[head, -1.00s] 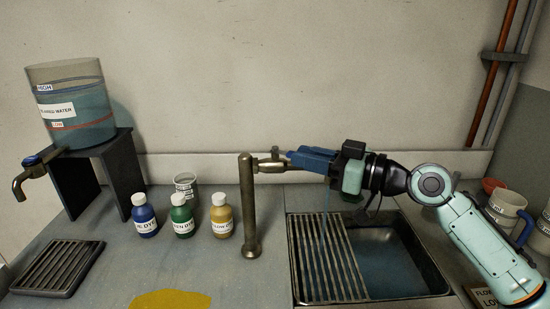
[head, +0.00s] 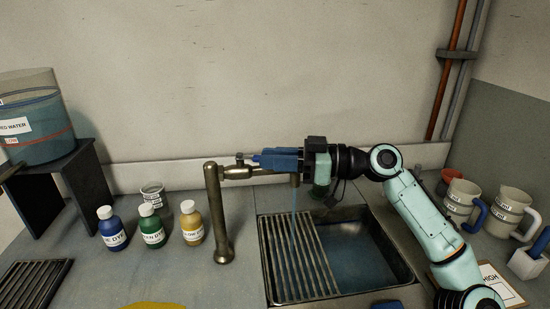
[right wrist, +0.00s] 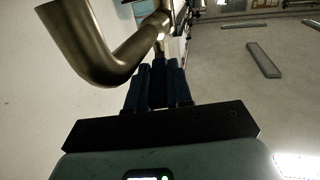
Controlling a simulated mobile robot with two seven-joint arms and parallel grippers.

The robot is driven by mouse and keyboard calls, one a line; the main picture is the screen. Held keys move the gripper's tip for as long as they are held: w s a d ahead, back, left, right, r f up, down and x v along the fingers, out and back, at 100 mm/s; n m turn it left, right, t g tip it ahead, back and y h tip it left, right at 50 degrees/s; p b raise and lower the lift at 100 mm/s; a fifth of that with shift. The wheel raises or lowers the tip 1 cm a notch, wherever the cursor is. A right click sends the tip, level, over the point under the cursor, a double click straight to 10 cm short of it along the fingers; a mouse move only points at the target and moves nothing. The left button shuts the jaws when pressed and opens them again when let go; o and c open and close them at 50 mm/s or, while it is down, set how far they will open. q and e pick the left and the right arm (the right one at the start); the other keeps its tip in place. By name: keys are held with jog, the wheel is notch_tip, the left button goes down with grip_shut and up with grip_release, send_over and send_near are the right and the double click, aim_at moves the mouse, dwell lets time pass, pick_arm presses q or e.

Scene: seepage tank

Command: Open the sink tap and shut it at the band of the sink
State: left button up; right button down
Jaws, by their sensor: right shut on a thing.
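The brass sink tap (head: 214,215) stands at the left of the sink (head: 405,270), with its arm reaching right over it. My right gripper (head: 258,160), with blue fingers, is shut on the tap's handle, which the fingers mostly hide. In the right wrist view the fingers (right wrist: 158,85) close beside the curved tap pipe (right wrist: 115,60). A thin bluish stream (head: 293,215) falls from the tap through the slatted grate (head: 285,265) over the sink's left part. Bluish water (head: 355,260) lies in the sink. I cannot make out the band. My left gripper is not in view.
A water tank (head: 35,130) is on a dark stand. Mugs (head: 462,200) stand at the right.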

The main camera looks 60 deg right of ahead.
jog(key=c, duration=1.1)
grip_release()
jog(key=shift+r, duration=0.35)
jog(key=shift+o, duration=0.4)
jog(key=shift+f, duration=0.1)
jog(key=shift+s, duration=0.1)
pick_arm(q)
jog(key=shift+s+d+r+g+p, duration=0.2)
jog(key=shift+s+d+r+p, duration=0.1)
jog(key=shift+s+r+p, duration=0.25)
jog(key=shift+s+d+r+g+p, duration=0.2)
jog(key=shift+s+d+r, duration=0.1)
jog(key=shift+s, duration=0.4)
pick_arm(e)
jog(key=v, duration=1.3)
jog(key=shift+s, duration=0.2)
